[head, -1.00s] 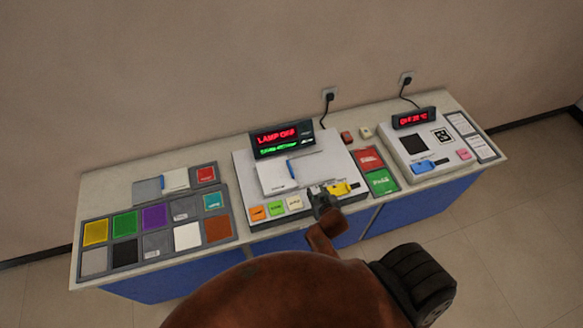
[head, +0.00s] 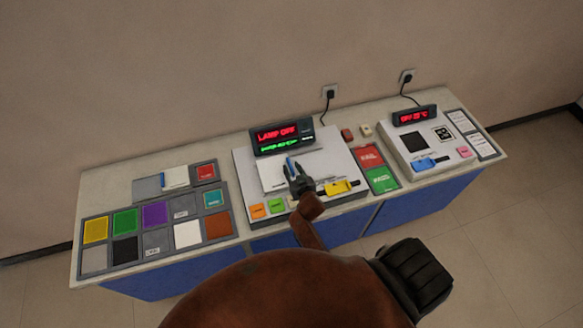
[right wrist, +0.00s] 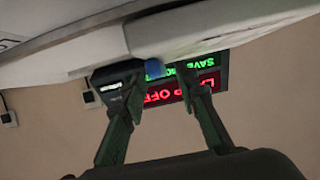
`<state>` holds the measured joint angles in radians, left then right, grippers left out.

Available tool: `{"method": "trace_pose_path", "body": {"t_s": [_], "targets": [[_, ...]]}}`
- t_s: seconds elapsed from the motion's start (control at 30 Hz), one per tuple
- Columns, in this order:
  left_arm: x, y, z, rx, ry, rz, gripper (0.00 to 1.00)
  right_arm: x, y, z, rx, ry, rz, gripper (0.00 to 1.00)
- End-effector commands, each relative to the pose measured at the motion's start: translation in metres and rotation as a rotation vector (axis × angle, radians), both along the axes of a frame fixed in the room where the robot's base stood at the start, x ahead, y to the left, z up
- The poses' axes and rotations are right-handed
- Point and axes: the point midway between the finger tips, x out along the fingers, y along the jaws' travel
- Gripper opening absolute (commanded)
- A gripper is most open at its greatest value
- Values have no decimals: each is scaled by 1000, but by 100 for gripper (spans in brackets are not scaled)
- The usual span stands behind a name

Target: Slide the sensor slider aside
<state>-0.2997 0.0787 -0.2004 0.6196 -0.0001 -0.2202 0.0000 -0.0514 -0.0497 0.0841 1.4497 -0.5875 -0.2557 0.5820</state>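The middle device (head: 245,187) has a yellow slider (head: 338,187) on a dark track at its front right. The right device (head: 399,163) has a blue slider (head: 424,163) on a dark track. Which of them is the sensor slider, I cannot tell. My right gripper (head: 294,168) is over the middle device, left of the yellow slider, at a white plate (head: 270,178) with a blue bar (head: 290,163). In the right wrist view, its fingers (right wrist: 152,76) are apart, with a blue end (right wrist: 154,69) between their tips. Contact is unclear. My left gripper is not in view.
A display (head: 281,138) behind the white plate reads LAMP OFF in red. Red (head: 368,158) and green (head: 381,180) cards lie between the devices. A tray of coloured tiles (head: 222,214) is at the left. Orange (head: 257,210) and green (head: 276,205) buttons line the middle device's front.

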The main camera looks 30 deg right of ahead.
Motion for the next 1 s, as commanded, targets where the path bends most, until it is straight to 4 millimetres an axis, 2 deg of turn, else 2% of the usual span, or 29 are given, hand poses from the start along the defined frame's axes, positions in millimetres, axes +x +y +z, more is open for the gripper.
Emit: {"method": "trace_pose_path", "body": {"t_s": [0.13,0.4,0.8,1.0], "targets": [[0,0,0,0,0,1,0,9,-2,-4,-1,0,0,28],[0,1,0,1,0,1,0,10,-3,-4,0,0,0,28],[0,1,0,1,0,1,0,10,-3,-4,0,0,0,1],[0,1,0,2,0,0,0,10,-3,-4,0,1,0,0]]}}
